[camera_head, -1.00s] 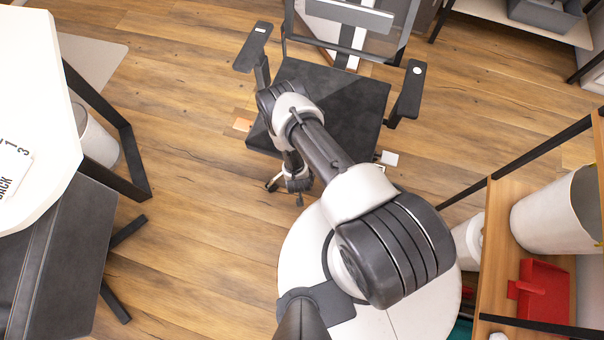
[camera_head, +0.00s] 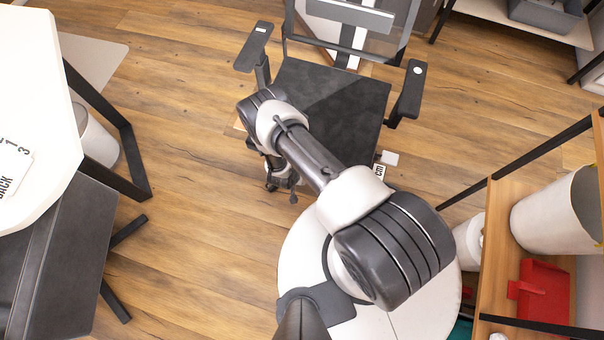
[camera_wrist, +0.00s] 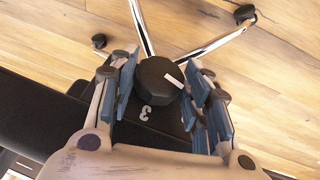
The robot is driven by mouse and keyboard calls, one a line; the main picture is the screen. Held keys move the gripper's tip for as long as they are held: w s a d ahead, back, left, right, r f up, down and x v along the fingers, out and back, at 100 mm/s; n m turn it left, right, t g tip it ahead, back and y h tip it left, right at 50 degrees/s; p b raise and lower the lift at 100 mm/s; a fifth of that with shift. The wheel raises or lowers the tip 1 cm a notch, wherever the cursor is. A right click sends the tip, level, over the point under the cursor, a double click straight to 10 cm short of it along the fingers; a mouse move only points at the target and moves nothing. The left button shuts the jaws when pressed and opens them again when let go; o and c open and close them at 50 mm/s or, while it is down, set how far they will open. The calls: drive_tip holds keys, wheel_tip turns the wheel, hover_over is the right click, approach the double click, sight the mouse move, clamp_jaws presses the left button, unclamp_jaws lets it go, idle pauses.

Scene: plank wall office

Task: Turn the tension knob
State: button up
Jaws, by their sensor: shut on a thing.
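The tension knob (camera_wrist: 154,80) is a round black knob with a white pointer mark, in the middle of the wrist view. Its pointer lies toward the right of that picture. A white "3" is printed on the dark housing (camera_wrist: 160,134) beside it. My gripper (camera_wrist: 163,84) has its blue-grey pads on both sides of the knob and is shut on it. In the head view my gripper (camera_head: 281,184) is low at the front left edge of the office chair's black seat (camera_head: 335,105). The knob is hidden there.
Chair legs and casters (camera_wrist: 99,41) show beyond the knob. The chair's armrests (camera_head: 408,88) stand up on both sides of the seat. A white desk (camera_head: 35,110) is at left and a wooden shelf (camera_head: 495,240) at right. Open wooden floor lies between.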

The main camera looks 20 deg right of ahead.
drive_tip(key=shift+w+a+g+h, duration=0.1)
drive_tip(key=shift+w+g+h, duration=0.25)
drive_tip(key=shift+h, duration=0.25)
drive_tip(key=shift+s+a, duration=0.1)
drive_tip(key=shift+a, duration=0.05)
drive_tip(key=o, duration=1)
drive_tip(key=shift+s+g, duration=0.15)
drive_tip(key=shift+g, duration=0.1)
drive_tip(key=v, duration=1.2)
drive_tip(key=shift+a+f, duration=0.1)
